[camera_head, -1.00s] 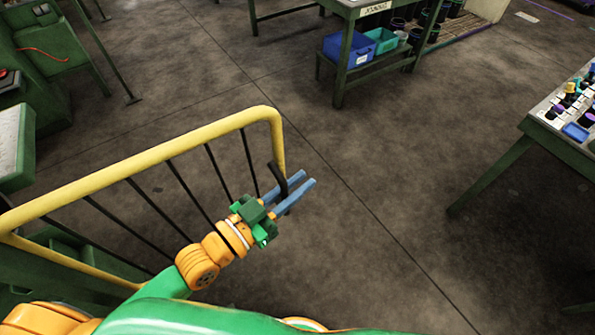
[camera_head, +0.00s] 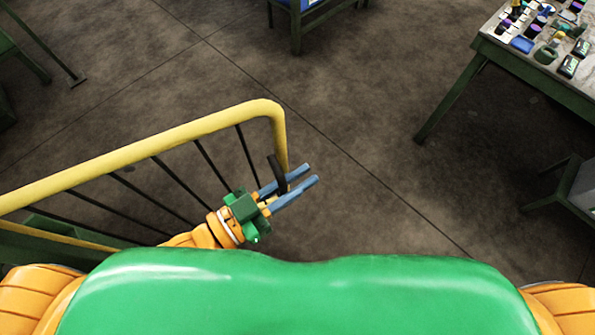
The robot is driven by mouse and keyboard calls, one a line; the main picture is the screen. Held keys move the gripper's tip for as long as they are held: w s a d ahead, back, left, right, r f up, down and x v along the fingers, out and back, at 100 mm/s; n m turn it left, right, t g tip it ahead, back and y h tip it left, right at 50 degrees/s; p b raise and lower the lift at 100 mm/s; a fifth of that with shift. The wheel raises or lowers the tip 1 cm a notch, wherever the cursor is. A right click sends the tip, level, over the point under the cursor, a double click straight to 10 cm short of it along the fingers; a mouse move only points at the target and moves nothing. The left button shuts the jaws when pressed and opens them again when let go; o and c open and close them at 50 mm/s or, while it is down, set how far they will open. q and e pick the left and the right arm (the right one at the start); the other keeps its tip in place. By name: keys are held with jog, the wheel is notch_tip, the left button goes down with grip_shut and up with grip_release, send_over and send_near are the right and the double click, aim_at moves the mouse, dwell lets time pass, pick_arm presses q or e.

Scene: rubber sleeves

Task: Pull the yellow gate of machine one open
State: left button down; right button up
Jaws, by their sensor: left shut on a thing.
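The yellow gate (camera_head: 190,131) of machine one reaches in from the left, with a yellow tube frame and thin dark bars. A dark handle (camera_head: 276,172) stands at its right end, beside the end post. My left gripper (camera_head: 291,188) is at this handle, its two blue fingers on either side of it and shut on it. The fingertips stick out past the handle to the right. The lower part of the gate is hidden behind my arm and body. My right gripper is out of view.
A green-legged table (camera_head: 487,52) with several small parts stands at the upper right. A stool-like grey and green stand (camera_head: 578,190) is at the right edge. Another green bench (camera_head: 310,25) is at the top. The floor (camera_head: 370,150) between them is clear.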

pick_arm(q)
jog(key=c, duration=0.8)
grip_release()
jog(key=shift+c, duration=0.2)
jog(key=v, duration=0.7)
jog(key=shift+s, duration=0.1)
